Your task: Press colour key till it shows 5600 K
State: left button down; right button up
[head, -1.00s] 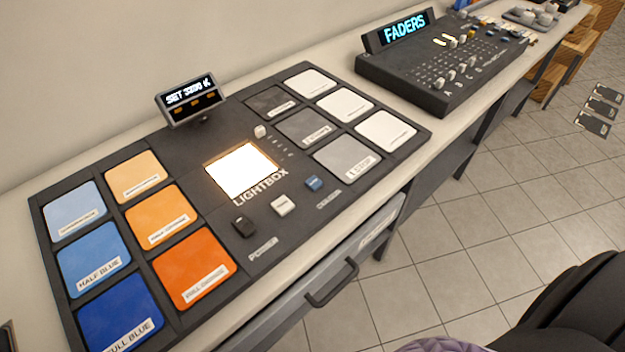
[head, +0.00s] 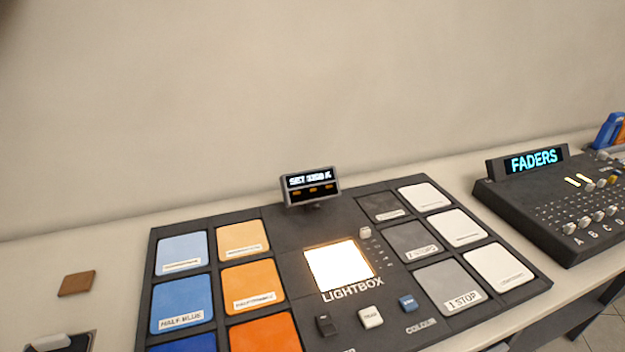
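The lightbox board (head: 290,235) lies on the bench. The blue colour key (head: 408,303) is at its front, above a "COLOUR" label. A white key (head: 371,317) and a black key (head: 326,325) sit to its left. The small display (head: 311,186) stands at the board's back edge; its text starts with "SET" and ends in "K", but the number is too small to read surely. The square light panel (head: 338,267) glows warm white. Neither of my grippers is in view.
Blue and orange filter tiles (head: 252,286) fill the board's left; grey and white tiles (head: 448,285) fill its right. A fader desk (head: 560,205) stands at the right. A brown square (head: 76,283) lies on the bench at left. No obstacle shows above the keys.

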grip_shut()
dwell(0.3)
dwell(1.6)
